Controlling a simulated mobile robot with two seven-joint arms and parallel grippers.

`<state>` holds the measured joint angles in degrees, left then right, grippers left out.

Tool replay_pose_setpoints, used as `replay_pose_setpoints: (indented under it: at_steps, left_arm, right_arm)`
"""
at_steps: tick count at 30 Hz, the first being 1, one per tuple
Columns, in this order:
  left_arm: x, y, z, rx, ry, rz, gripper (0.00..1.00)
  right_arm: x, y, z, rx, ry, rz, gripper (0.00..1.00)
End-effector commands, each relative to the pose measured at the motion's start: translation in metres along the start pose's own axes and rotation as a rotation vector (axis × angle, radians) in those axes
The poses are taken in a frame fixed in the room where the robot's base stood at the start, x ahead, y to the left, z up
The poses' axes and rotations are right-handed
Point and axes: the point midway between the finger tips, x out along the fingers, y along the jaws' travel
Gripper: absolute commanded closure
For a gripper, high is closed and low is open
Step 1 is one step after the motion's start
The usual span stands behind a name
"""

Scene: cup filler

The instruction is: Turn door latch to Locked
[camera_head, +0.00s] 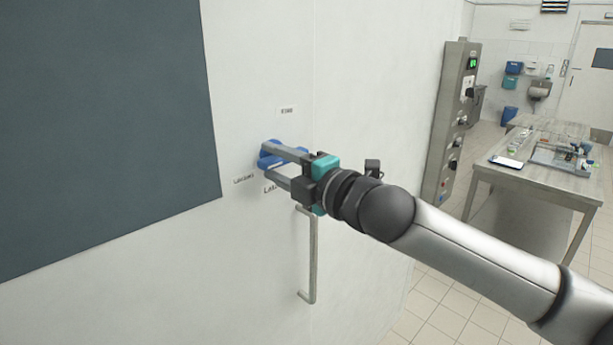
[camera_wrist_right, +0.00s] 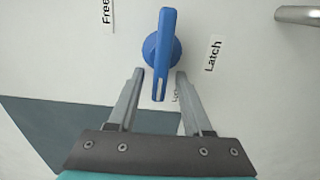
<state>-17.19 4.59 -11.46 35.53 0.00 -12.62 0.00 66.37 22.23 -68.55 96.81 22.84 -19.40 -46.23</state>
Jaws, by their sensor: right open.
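The blue latch (camera_head: 267,158) is on the white door or wall panel. It also shows in the right wrist view (camera_wrist_right: 164,40), where its bar runs up and down. The bar's white-marked end points down there, close to the partly hidden Locked label (camera_wrist_right: 177,92). In the head view the bar lies roughly level. My right gripper (camera_head: 266,160) is open at the latch, and its fingers (camera_wrist_right: 160,75) show on either side of the marked end with a gap on both sides. I cannot tell whether the bar is in depth between them. My left gripper is not in view.
A Free label (camera_head: 287,111) is above the latch and a Latch label (camera_wrist_right: 213,56) is beside it. A metal handle (camera_head: 312,258) is below my right gripper. A dark panel (camera_head: 100,120) is on the left. A control column (camera_head: 452,130) and a table (camera_head: 540,181) stand right.

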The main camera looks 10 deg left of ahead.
Motion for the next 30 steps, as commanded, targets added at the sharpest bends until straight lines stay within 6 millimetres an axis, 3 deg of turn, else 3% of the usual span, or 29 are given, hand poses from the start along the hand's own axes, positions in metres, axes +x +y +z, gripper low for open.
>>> replay_pose_setpoints:
  at_steps: [21, 30]
  left_arm:
    - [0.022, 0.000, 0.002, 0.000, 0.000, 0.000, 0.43]
    - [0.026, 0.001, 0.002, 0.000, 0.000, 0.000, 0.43]
  right_arm:
    - [-0.114, -0.002, 0.002, -0.001, -0.004, -0.002, 0.50]
    - [-0.143, -0.001, 0.001, -0.001, -0.002, -0.002, 0.50]
